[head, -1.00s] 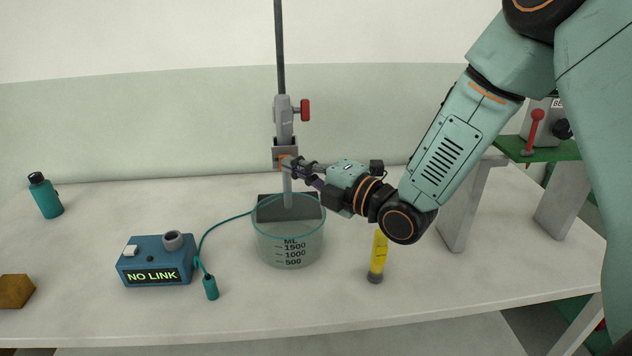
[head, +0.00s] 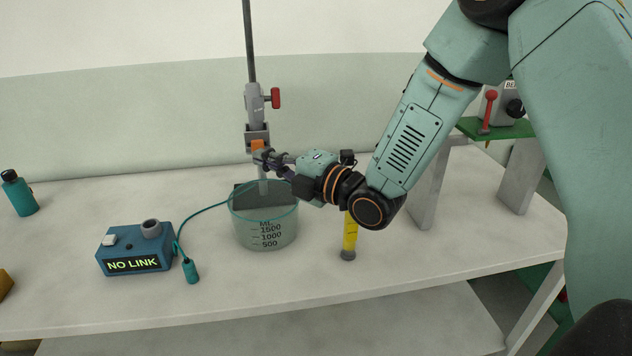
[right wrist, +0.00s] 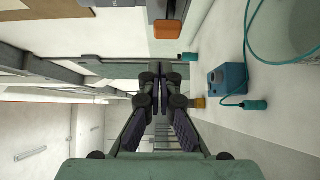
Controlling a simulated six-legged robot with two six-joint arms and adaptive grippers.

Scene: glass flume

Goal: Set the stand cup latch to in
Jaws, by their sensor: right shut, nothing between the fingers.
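The stand (head: 250,50) is a dark upright rod behind the beaker. It carries a grey clamp with a grey cup (head: 256,131) below it. An orange latch (head: 257,146) shows on the front of the cup; its setting is too small to read. In the right wrist view the orange latch (right wrist: 168,29) shows beyond the fingertips. My right gripper (head: 262,158) is shut and empty, with its tips just below and in front of the latch. I cannot tell whether they touch it. In the right wrist view the fingers (right wrist: 160,85) are together. My left gripper is not in view.
A clear beaker (head: 265,233) stands below the cup. A blue box reading NO LINK (head: 135,250) has a teal cable to a small plug (head: 190,272). A yellow cylinder (head: 349,236) stands under my right forearm. A teal bottle (head: 18,193) is at far left. The front tabletop is clear.

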